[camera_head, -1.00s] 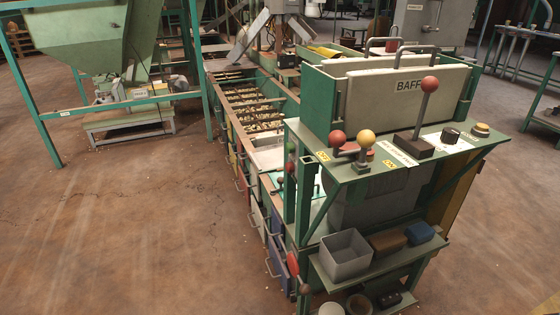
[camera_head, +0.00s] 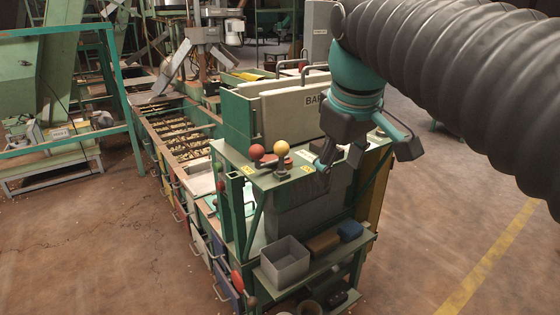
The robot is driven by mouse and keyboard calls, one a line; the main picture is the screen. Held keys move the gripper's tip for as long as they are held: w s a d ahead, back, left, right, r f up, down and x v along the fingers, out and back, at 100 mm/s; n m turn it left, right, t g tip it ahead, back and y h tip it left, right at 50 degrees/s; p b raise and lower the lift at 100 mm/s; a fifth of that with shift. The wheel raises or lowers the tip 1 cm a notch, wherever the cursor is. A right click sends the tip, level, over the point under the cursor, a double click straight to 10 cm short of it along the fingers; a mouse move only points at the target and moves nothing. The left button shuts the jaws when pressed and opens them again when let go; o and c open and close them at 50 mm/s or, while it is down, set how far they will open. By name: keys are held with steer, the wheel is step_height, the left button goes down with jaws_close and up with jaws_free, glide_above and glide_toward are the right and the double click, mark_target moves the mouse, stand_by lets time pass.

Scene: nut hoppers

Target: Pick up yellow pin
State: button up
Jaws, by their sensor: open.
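A yellow ball-topped pin (camera_head: 281,149) stands upright on the green control shelf (camera_head: 262,181), just right of a red ball knob (camera_head: 256,152). It is the only yellow pin-like thing I can make out. My gripper (camera_head: 363,158) hangs over the right part of the shelf, to the right of the yellow pin and apart from it. Its dark fingers are spread open with nothing seen between them. The gripper and arm hide the right part of the shelf.
A pale hopper box (camera_head: 290,113) rises behind the shelf. Below it, a lower shelf holds a grey open bin (camera_head: 285,265), a brown block (camera_head: 323,243) and a blue block (camera_head: 350,230). A long row of nut trays (camera_head: 180,138) runs back left. Floor is open left and right.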

steer(key=w+a+r+n+g, duration=0.1)
steer(key=w+a+r+n, duration=0.2)
steer(key=w+a+r, duration=0.3)
steer(key=n, duration=0.3)
glide_toward(282, 142)
steer(key=shift+n+g+h, duration=0.3)
steer(key=shift+g, duration=0.1)
steer(key=f, duration=0.2)
steer(key=w+f, duration=0.1)
steer(key=f, duration=0.1)
steer(key=f+b, duration=0.1)
steer(key=f, duration=0.1)
steer(key=shift+w+d+f, duration=0.25)
steer(key=shift+w+f, duration=0.05)
steer(key=shift+w+a+f+b, duration=0.1)
steer(key=shift+w+f+b, duration=0.1)
steer(key=shift+f, duration=0.65)
steer(key=shift+w+f+b, duration=0.2)
steer(key=shift+f+b, duration=0.05)
steer(key=shift+f, duration=0.55)
steer(key=shift+w+f+b, duration=0.2)
steer(key=shift+f, duration=0.65)
jaws_close()
